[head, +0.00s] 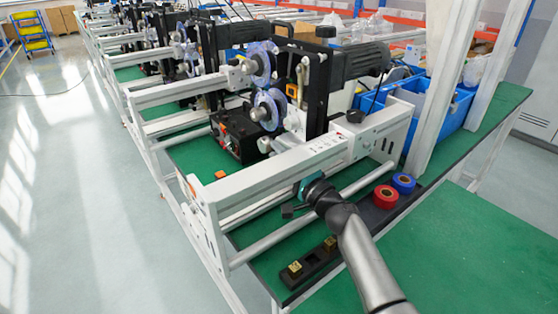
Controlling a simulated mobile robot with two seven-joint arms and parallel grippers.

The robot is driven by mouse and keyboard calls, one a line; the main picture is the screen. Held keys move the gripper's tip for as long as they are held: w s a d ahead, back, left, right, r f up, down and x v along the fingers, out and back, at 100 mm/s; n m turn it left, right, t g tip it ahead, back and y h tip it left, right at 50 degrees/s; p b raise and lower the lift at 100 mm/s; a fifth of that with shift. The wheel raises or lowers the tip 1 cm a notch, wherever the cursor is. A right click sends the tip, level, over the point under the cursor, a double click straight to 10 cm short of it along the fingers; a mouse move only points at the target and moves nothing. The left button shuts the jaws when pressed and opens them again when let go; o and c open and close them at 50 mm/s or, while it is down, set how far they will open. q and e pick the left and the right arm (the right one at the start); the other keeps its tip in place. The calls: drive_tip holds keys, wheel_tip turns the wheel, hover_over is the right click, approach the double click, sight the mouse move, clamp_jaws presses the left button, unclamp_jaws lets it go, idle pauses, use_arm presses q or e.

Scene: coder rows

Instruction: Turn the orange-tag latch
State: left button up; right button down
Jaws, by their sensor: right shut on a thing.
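My right gripper (303,190) is at the front white rail of the near machine (270,172), with its arm reaching in from the bottom right. It is shut on a small part at the rail, mostly hidden by the gripper, so I cannot tell if this is the latch. A small dark block (287,211) shows just left of the gripper. No orange tag shows clearly at the gripper. A small orange piece (220,174) sits left of the rail, and another orange patch (192,190) is on the rail's left end. My left gripper is not in view.
A red tape roll (385,197) and a blue one (403,183) lie right of my arm. A black strip with brass-coloured blocks (294,268) lies in front. A blue bin (440,105) stands behind. The green bench (465,250) is clear at right.

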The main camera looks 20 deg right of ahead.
drive_tip(key=c, duration=0.7)
unclamp_jaws()
drive_tip(key=shift+o, duration=0.2)
drive_tip(key=v, duration=1.5)
drive_tip(key=shift+s, duration=0.1)
